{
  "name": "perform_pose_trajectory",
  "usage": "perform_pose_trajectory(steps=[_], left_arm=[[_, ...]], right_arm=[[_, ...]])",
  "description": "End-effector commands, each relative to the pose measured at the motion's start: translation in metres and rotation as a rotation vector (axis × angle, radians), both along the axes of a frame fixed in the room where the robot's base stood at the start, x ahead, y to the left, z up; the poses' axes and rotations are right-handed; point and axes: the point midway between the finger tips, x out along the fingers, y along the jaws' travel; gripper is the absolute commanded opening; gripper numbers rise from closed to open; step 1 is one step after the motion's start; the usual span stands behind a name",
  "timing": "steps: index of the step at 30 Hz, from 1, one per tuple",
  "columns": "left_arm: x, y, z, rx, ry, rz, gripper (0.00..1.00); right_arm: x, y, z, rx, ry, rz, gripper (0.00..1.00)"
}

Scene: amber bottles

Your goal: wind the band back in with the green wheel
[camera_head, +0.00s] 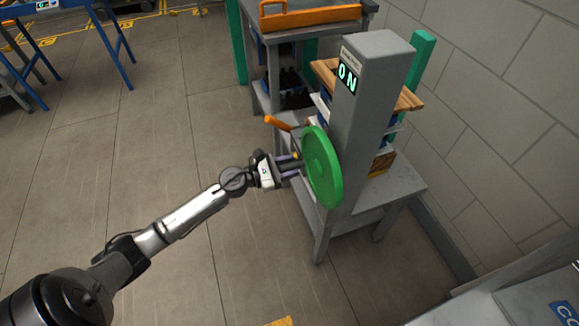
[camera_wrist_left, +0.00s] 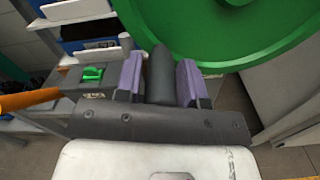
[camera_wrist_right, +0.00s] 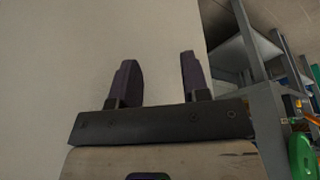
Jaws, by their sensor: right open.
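The green wheel (camera_head: 322,167) stands upright on the side of a grey post (camera_head: 374,90). Its rim also shows large in the left wrist view (camera_wrist_left: 225,30). A dark grey handle (camera_wrist_left: 160,75) sticks out from the wheel. My left gripper (camera_head: 292,166) is at the wheel's near face, its purple fingers on both sides of the handle and seemingly closed on it. I cannot make out the band in these frames. My right gripper (camera_wrist_right: 157,80) is open and empty, in front of a pale surface; it is not in the head view.
The post carries a lit display (camera_head: 347,78) and stands on a grey table (camera_head: 404,184). An orange-handled lever (camera_head: 278,123) juts out beside the wheel.

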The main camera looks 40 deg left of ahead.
Motion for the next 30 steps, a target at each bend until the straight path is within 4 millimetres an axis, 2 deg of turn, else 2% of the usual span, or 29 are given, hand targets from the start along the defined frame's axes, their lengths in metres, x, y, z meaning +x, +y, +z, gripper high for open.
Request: perform_pose_trajectory(steps=[1, 5, 12, 16, 20, 30], left_arm=[[0.000, 0.000, 0.000, 0.000, 0.000, 0.000, 0.41], [0.000, 0.000, -0.001, 0.000, 0.001, 0.000, 0.53], [-0.001, 0.000, -0.001, 0.000, 0.002, 0.001, 0.53], [-0.008, 0.004, -0.002, -0.001, 0.003, 0.002, 0.53], [-0.026, 0.013, -0.002, 0.001, 0.005, 0.000, 0.53], [-0.084, 0.044, -0.002, -0.002, 0.005, 0.001, 0.53]], right_arm=[[0.000, 0.000, 0.000, 0.000, 0.000, 0.000, 0.43], [0.000, 0.000, 0.000, 0.000, 0.000, 0.000, 0.43], [0.000, 0.001, 0.000, 0.004, 0.000, -0.002, 0.43], [0.000, 0.002, 0.000, 0.007, 0.000, -0.004, 0.43], [0.000, 0.003, 0.001, 0.009, -0.001, -0.005, 0.43], [0.000, 0.003, 0.005, 0.011, 0.000, -0.006, 0.43]])
